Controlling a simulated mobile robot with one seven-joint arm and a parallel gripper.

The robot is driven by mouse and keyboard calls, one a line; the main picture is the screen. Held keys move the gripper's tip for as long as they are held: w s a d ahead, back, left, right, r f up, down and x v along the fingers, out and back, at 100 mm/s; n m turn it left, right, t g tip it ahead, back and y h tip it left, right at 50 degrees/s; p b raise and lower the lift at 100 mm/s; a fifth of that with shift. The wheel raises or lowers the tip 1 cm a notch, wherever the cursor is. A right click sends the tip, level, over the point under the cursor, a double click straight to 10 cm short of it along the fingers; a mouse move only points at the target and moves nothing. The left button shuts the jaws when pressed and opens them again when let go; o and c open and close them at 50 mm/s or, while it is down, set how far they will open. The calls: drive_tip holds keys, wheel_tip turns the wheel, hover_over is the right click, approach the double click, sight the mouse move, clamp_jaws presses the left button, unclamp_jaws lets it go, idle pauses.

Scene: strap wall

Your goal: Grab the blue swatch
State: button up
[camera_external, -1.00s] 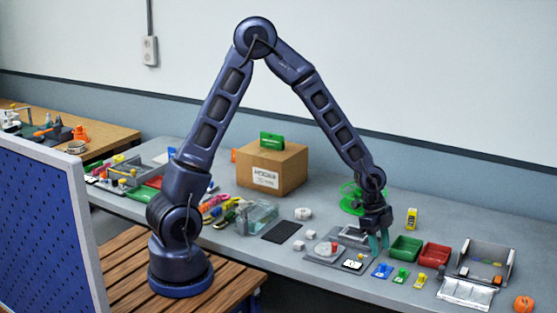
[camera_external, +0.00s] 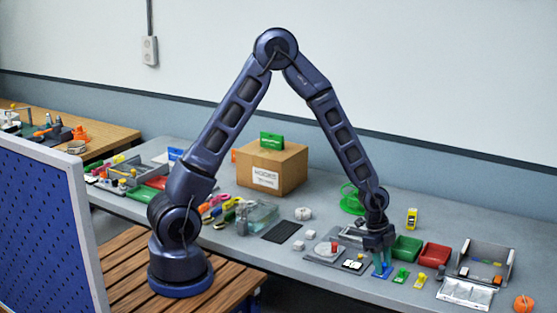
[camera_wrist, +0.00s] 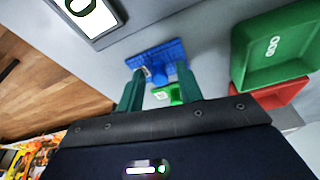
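The blue swatch (camera_external: 381,274) lies on the grey table near its front edge, in front of the green bin. In the wrist view the blue swatch (camera_wrist: 156,56) shows just past my fingertips, partly hidden by them. My gripper (camera_external: 382,264) points down over the swatch, with its green fingers low at it. In the wrist view my gripper (camera_wrist: 161,72) has its two fingers apart, one toward each side of the swatch. Whether the fingertips touch it cannot be told.
A green swatch (camera_external: 401,276) and a yellow one (camera_external: 420,281) lie to the right. Behind stand a green bin (camera_external: 405,248) and a red bin (camera_external: 434,255). A white card with a dark ring (camera_external: 353,265) lies just left. A grey tray (camera_external: 486,262) is farther right.

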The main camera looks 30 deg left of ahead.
clamp_jaws()
drive_tip(key=shift+r, duration=0.15)
